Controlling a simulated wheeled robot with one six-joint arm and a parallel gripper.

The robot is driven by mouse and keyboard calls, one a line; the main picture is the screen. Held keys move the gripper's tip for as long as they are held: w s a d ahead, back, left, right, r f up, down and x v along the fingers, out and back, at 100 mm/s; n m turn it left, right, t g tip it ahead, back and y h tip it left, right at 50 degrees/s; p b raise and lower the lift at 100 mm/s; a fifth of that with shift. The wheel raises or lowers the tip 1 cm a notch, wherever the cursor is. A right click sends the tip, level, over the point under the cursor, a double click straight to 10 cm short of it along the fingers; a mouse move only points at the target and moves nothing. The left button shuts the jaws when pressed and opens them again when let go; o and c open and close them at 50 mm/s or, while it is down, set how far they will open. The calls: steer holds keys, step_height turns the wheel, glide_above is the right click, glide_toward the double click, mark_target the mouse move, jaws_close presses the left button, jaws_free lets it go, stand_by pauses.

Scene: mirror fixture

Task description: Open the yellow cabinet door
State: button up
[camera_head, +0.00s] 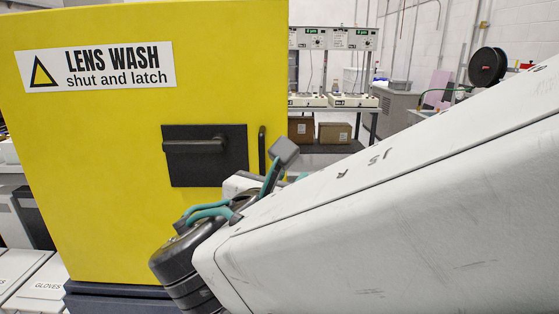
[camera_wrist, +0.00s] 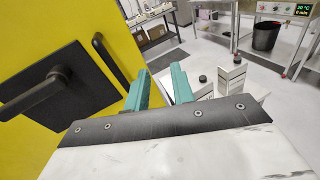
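The yellow cabinet door (camera_head: 90,190) fills the left of the head view, labelled "LENS WASH shut and latch"; no opening shows at its edges. A black plate (camera_head: 238,172) carries a dark lever handle (camera_head: 193,146) lying level. A slim vertical black bar (camera_head: 262,150) stands right of the plate. In the wrist view, the lever (camera_wrist: 35,92) is at far left and the bar (camera_wrist: 111,62) runs down toward the left finger. My gripper (camera_wrist: 160,88) has its teal fingers apart, with nothing seen between them, right of the bar. My arm hides part of it in the head view.
A bench (camera_head: 350,101) with instruments stands behind to the right, with cardboard boxes (camera_head: 334,133) below. White boxes (camera_wrist: 232,76) stand on the floor beyond my fingers. A box marked "GLOVES" (camera_head: 42,287) is at lower left. Open floor (camera_wrist: 205,50) shows right of the cabinet.

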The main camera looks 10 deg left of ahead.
mark_target(261, 163)
steer(key=s+a+n+t+y, duration=0.1)
steer(key=s+a+n+y, duration=0.15)
steer(key=a, duration=0.35)
steer(key=w, duration=0.7)
steer(key=shift+w+d+r, duration=0.15)
steer(key=shift+w+r, duration=0.1)
steer(key=shift+w, duration=0.05)
jaws_close()
